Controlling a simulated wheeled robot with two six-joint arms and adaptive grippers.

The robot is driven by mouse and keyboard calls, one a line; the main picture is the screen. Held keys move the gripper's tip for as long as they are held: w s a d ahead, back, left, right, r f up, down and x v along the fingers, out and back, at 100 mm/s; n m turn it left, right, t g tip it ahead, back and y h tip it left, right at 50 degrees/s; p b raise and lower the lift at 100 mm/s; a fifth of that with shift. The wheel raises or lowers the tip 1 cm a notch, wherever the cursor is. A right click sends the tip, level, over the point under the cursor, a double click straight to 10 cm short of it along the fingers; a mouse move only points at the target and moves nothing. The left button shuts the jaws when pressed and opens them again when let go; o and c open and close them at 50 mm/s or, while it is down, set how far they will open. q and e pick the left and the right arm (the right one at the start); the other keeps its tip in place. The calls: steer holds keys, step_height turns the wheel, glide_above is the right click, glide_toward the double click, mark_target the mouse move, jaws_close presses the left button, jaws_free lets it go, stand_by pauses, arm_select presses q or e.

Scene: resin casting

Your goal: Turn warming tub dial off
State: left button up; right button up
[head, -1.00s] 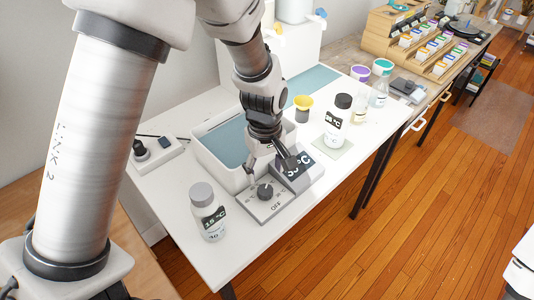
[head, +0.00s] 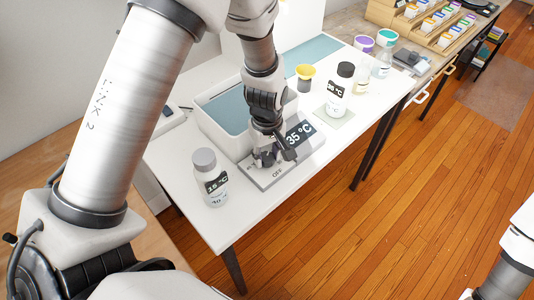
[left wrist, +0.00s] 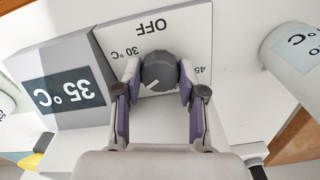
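The warming tub dial (left wrist: 159,71) is a dark grey knob on a light control panel (head: 283,174) in front of the tub (head: 206,128). The panel reads OFF, 30 °C and 45. The dial's white mark is at its lower left in the left wrist view, on the side away from OFF. A display (left wrist: 70,88) beside the dial reads 35 °C. My left gripper (left wrist: 159,76) has one finger on each side of the dial, seemingly touching it. In the head view the gripper (head: 265,158) mostly hides the dial. My right gripper (head: 480,292) is partly cut off at the lower right.
A grey-capped bottle (head: 210,180) marked 15 °C stands left of the panel, near the table's front edge. A black-capped bottle (head: 338,92) stands on a pale pad (head: 347,118) to the right.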

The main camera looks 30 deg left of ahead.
arm_select(q)
steer(key=shift+m+p, duration=0.3)
steer(key=shift+m, duration=0.2)
steer(key=shift+m+p, duration=0.3)
steer(key=shift+m, duration=0.3)
steer(key=m+p, duration=0.1)
steer(key=m, duration=0.1)
steer(key=shift+s+m, duration=0.1)
steer(key=shift+m, duration=0.2)
steer(key=m, duration=0.2)
steer(key=shift+m+p, duration=0.3)
steer(key=shift+p, duration=0.1)
steer(key=m, duration=0.3)
steer(key=shift+m, duration=0.3)
steer(key=m, duration=0.6)
steer(key=shift+f, duration=0.15)
steer(key=m, duration=0.7)
